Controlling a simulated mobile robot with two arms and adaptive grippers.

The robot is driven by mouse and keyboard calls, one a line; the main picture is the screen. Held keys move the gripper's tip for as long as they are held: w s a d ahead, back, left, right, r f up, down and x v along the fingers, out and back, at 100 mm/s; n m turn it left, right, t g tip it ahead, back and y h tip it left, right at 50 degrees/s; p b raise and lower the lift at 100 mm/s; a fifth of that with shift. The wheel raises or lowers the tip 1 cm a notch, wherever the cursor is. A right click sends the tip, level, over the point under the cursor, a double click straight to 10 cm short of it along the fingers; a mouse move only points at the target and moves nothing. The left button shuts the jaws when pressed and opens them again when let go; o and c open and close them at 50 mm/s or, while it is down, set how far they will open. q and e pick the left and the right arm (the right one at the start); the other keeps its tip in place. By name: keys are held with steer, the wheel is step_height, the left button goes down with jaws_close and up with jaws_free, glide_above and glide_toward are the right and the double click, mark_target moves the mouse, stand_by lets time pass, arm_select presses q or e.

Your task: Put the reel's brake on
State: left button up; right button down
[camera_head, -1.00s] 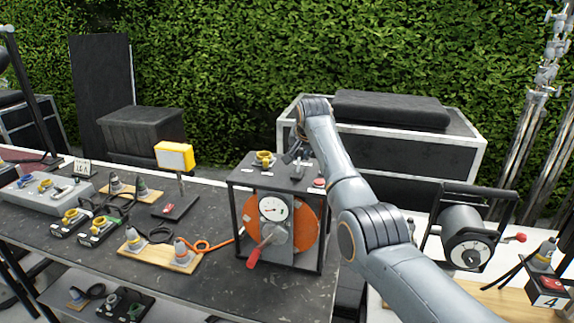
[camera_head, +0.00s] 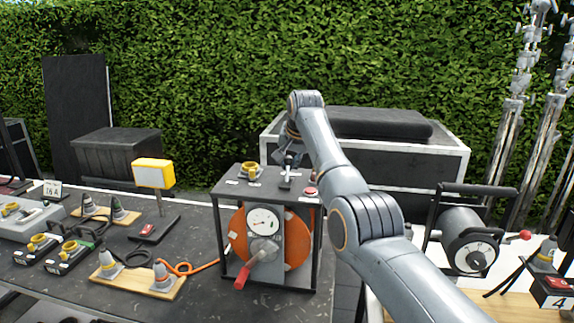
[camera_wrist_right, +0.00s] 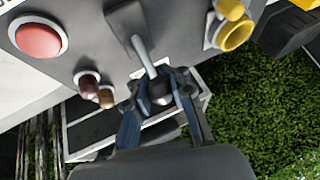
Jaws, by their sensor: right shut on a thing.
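The orange cable reel (camera_head: 297,239) sits in a black frame on the table, with a round gauge (camera_head: 263,220) and a red-handled crank (camera_head: 243,274) on its front. A lever with a dark ball knob (camera_wrist_right: 160,91) stands on the reel's grey top panel (camera_head: 238,183). My right gripper (camera_head: 290,160) is over that panel. In the wrist view its blue-grey fingers (camera_wrist_right: 160,102) are shut on the lever's knob, one on each side. The lever's shaft (camera_wrist_right: 147,62) runs from a slotted plate. My left gripper is not in view.
A red button (camera_head: 310,191) and yellow socket (camera_head: 249,170) flank the lever. Two small brown domes (camera_wrist_right: 97,91) are close by. A yellow lamp (camera_head: 153,173) and connector boards (camera_head: 150,288) stand left. A grey drum (camera_head: 467,238) stands right. A black-and-white case (camera_head: 420,177) is behind.

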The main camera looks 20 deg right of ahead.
steer(key=c, duration=1.1)
jaws_free()
steer(key=shift+d+r, duration=0.15)
steer(key=shift+r, duration=0.4)
steer(key=shift+c, duration=0.2)
steer(key=shift+s+f, duration=0.1)
steer(key=v, duration=1.2)
steer(key=shift+f, duration=0.15)
